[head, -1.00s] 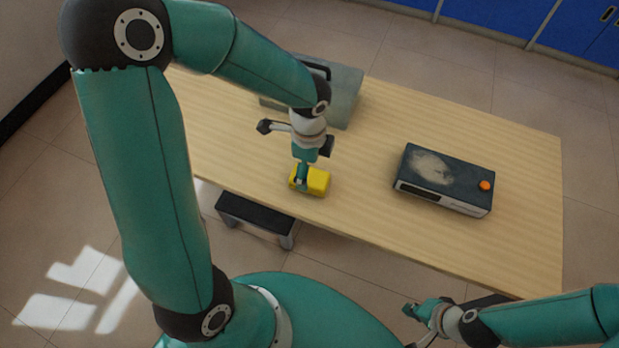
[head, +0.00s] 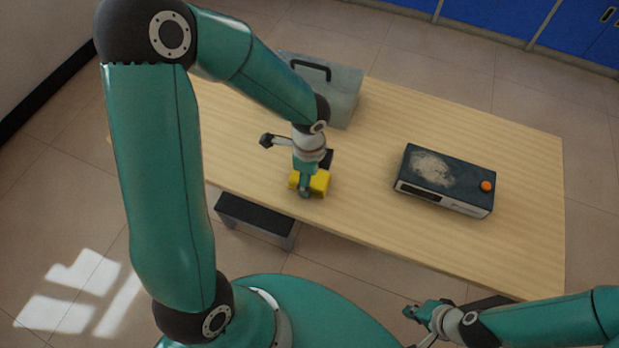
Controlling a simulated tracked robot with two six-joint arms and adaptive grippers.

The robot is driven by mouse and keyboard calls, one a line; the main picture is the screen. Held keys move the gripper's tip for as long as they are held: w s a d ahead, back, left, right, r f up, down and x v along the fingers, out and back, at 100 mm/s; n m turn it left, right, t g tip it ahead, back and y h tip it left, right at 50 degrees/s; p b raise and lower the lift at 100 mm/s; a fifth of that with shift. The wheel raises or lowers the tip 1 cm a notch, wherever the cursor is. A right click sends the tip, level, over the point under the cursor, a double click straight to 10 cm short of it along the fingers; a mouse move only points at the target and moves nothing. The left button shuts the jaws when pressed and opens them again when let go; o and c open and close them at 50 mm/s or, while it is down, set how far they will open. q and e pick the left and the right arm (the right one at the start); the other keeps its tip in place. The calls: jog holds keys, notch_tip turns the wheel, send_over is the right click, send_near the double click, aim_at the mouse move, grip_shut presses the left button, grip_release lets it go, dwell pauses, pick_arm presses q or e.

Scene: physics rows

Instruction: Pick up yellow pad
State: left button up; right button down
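The yellow pad (head: 320,184) lies on the wooden table (head: 460,250) near its front edge, left of the middle. My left gripper (head: 305,186) points down right at the pad. One teal finger shows in front of the pad and covers its middle. The other finger is hidden, so I cannot tell whether the gripper is closed on the pad. My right gripper (head: 416,326) is at the bottom right, in front of the table and away from the pad. Its fingers look spread, with nothing between them.
A dark box with a pale dusty patch (head: 432,168) and an orange knob (head: 487,186) sits on the table to the right. A grey case with a black handle (head: 345,85) stands behind my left arm. A dark stool (head: 255,214) is below the front edge. The table's right end is clear.

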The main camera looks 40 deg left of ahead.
pick_arm(q)
jog(key=shift+r, duration=0.1)
notch_tip(320, 180, up, 20)
jog(key=p, duration=0.2)
jog(key=shift+p, duration=0.4)
